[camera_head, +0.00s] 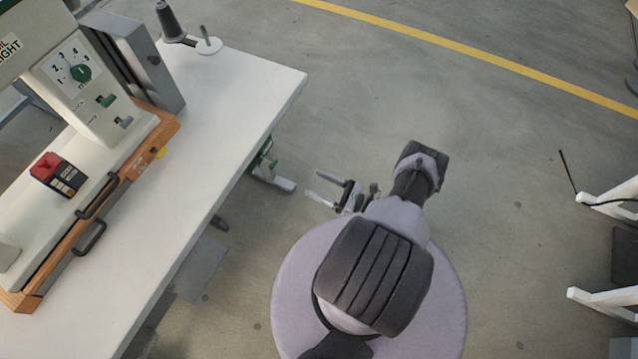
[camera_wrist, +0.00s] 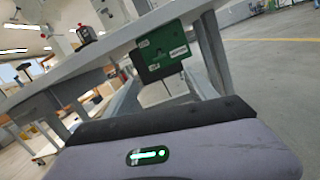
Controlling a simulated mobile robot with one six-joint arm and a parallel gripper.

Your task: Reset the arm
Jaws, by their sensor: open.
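My gripper (camera_head: 328,191) shows in the head view with its two fingers apart, open and empty. It is over the bare floor beside the right edge of the white table (camera_head: 262,88), and touches nothing that I can see. My arm is folded in over my round base. In the wrist view the fingers do not show; a grey surface with a lit green strip fills the lower part.
The table carries a machine with a green dial (camera_head: 81,73) and a red switch (camera_head: 45,166). In the wrist view a green box (camera_wrist: 160,52) hangs under the tabletop. White legs (camera_head: 605,299) stand at the right. The floor between is clear.

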